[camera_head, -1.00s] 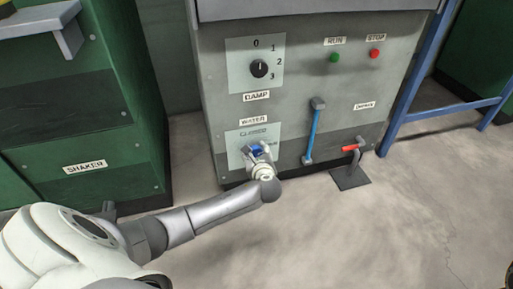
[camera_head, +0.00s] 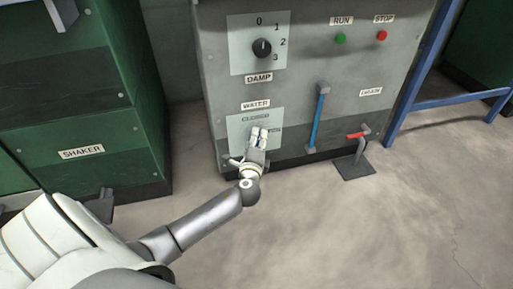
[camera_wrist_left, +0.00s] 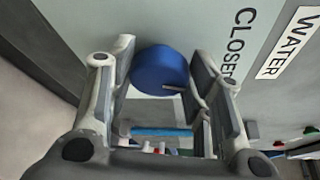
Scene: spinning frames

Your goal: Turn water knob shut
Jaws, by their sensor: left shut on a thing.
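The water knob (camera_wrist_left: 160,72) is a round blue knob on a pale plate under the WATER label. In the left wrist view it sits between the two fingers of my left gripper (camera_wrist_left: 162,60), which is shut on it. A thin pale mark shows on the knob's face, at its lower right. The word CLOSED (camera_wrist_left: 239,45) is printed on the plate beside it. In the head view my left gripper (camera_head: 259,134) reaches the WATER plate (camera_head: 243,120) and mostly hides the knob. My right gripper is in no view.
A DAMP dial (camera_head: 262,47) is above on the grey machine. A green SHAKER cabinet (camera_head: 80,110) is at left. The floor in front is clear.

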